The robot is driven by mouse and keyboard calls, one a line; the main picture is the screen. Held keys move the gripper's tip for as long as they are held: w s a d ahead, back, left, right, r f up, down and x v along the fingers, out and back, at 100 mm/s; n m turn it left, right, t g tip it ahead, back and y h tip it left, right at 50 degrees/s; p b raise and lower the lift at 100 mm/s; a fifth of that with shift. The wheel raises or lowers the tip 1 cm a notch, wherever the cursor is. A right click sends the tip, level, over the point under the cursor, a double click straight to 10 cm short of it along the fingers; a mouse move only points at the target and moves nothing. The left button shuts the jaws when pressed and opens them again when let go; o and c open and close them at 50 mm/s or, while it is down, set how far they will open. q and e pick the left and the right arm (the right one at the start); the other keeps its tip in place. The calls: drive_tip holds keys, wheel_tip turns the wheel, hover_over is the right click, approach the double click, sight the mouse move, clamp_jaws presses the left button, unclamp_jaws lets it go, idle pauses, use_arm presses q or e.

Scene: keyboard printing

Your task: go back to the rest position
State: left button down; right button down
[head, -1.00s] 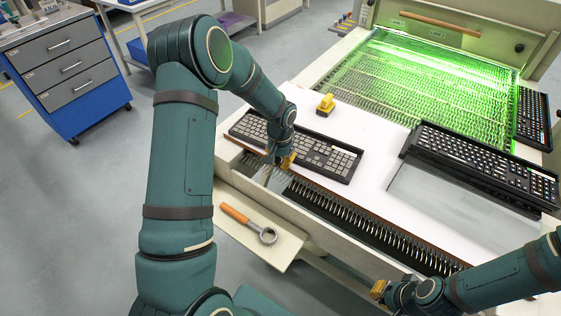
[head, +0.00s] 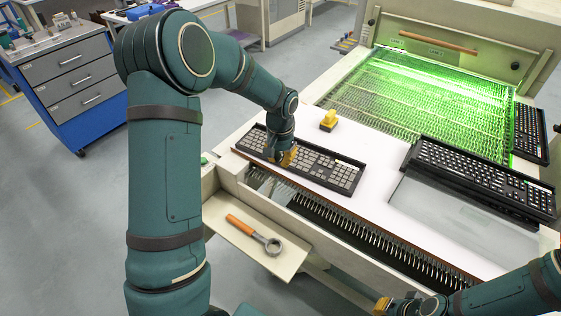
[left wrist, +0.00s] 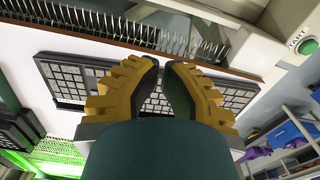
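My left gripper (head: 284,158) hangs over the left part of a dark keyboard with grey keys (head: 325,169), which lies on the white surface (head: 378,145) of the machine. In the left wrist view the two yellow fingers (left wrist: 160,88) are slightly apart, with nothing between them and the keyboard (left wrist: 68,80) beyond. My right gripper (head: 382,306) is at the bottom of the head view, in front of the machine's near edge. Its fingers are too small to tell whether they are open.
Black keyboards lie at the right (head: 480,180) and far right (head: 530,133). A green-lit bed (head: 420,95) is at the back. A spike row (head: 350,228) runs along the front. An orange-handled tool (head: 252,234) lies on a shelf (head: 290,252).

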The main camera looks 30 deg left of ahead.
idle(0.4)
use_arm(q)
drive_tip(key=s+d+f+h, duration=0.2)
drive_tip(key=s+d+f, duration=0.2)
drive_tip(key=d+f, duration=0.25)
drive_tip(key=s+d+f+h, duration=0.1)
drive_tip(key=s+d+f, duration=0.3)
drive_tip(key=d+f, duration=0.25)
drive_tip(key=s+d+f+n+t, duration=0.1)
drive_tip(key=s+d+f, duration=0.2)
drive_tip(key=s+d, duration=0.5)
drive_tip(key=s, duration=0.3)
drive_tip(key=shift+f+n+t+h, duration=0.3)
drive_tip(key=shift+f+h, duration=0.05)
drive_tip(key=shift+h, duration=0.05)
